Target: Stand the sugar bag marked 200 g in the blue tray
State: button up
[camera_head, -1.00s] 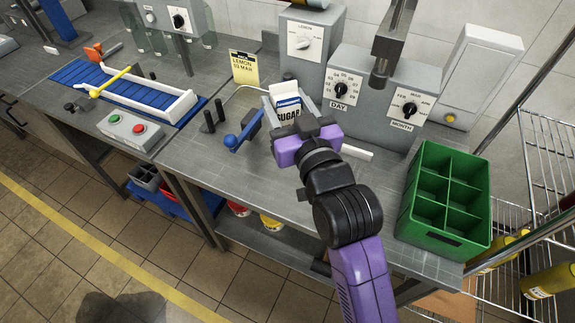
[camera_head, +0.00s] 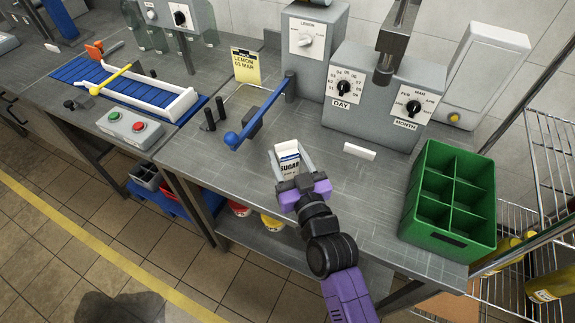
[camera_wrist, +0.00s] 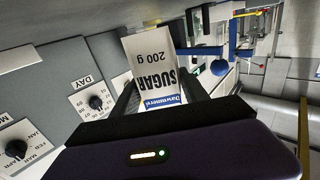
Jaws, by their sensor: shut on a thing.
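My gripper (camera_head: 292,172) is shut on a white sugar bag (camera_head: 288,155) with a blue band, held over the front part of the grey bench. The bag's lower part is hidden by my gripper. A blue tray-like container (camera_head: 178,208) shows on the low shelf under the bench at left, partly hidden by the bench edge, with grey bins in it. I cannot tell how much free room it has.
A blue-knobbed lever (camera_head: 232,139) stands left of my gripper. Dial boxes (camera_head: 345,105) line the back. A green divided crate (camera_head: 448,200) stands at right. A blue belt with white rails (camera_head: 125,90) lies at far left. The bench between gripper and crate is mostly clear.

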aim_at(290, 171)
jog(key=shift+f+b, duration=0.55)
jog(key=shift+f, duration=0.85)
jog(key=shift+f, duration=0.15)
jog(key=o, duration=1.6)
jog(key=shift+r, duration=0.2)
jog(key=b+v, duration=0.2)
jog(key=v, duration=1)
jog(key=shift+f, duration=0.1)
jog(key=shift+d, duration=0.1)
